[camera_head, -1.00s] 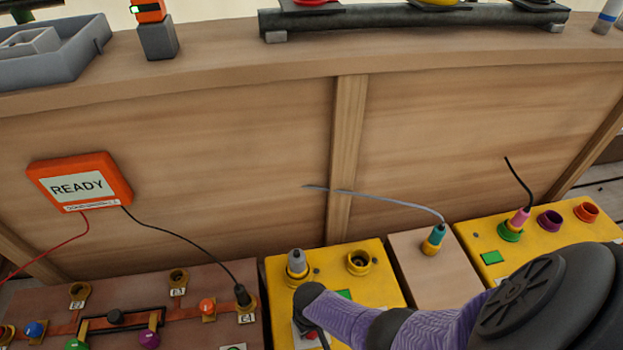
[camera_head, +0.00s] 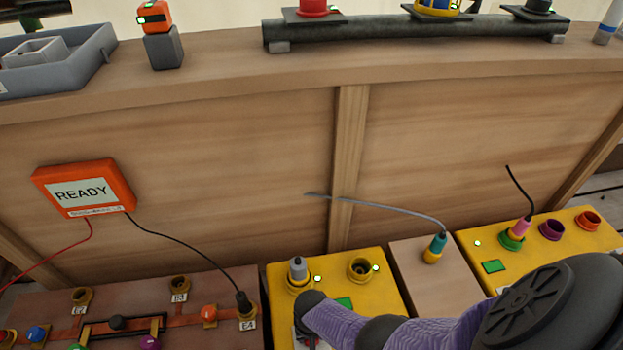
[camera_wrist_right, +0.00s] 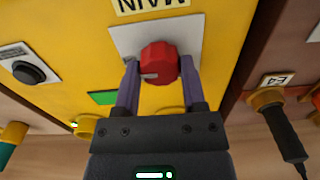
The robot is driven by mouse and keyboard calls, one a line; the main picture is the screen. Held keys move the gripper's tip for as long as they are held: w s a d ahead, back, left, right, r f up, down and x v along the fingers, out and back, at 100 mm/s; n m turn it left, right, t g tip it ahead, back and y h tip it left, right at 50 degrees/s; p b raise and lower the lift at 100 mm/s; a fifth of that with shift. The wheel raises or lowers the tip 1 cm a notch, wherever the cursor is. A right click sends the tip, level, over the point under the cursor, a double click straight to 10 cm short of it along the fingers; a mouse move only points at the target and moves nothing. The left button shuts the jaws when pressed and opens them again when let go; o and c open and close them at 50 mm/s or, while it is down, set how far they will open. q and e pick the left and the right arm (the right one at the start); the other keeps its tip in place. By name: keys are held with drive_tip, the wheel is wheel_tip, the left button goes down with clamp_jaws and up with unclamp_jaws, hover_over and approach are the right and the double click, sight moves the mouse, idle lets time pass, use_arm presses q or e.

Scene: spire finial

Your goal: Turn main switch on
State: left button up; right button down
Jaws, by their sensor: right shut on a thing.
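The main switch is a red knob (camera_wrist_right: 159,62) on a white plate under a label reading MAIN, on a yellow panel (camera_wrist_right: 75,45) in the right wrist view. My right gripper (camera_wrist_right: 160,70) is shut on the knob, with one purple finger on each side. In the head view my right arm covers most of the switch, at the front of the yellow box (camera_head: 390,300). Small lights glow beside that box's two sockets. My left gripper is not in view.
A black plug (camera_head: 243,303) stands in the brown board at left, wired to an orange READY box (camera_head: 83,189). A grey plug (camera_head: 297,268) and a teal plug (camera_head: 437,247) stand nearby. A black dial (camera_wrist_right: 30,72) sits beside the switch.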

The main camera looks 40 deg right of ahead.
drive_tip(key=shift+c, duration=0.7)
unclamp_jaws()
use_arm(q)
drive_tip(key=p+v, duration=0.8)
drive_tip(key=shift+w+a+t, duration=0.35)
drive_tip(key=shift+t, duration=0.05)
use_arm(e)
wheel_tip(320, 180, up, 10)
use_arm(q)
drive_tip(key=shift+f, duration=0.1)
use_arm(e)
drive_tip(key=shift+f, duration=0.1)
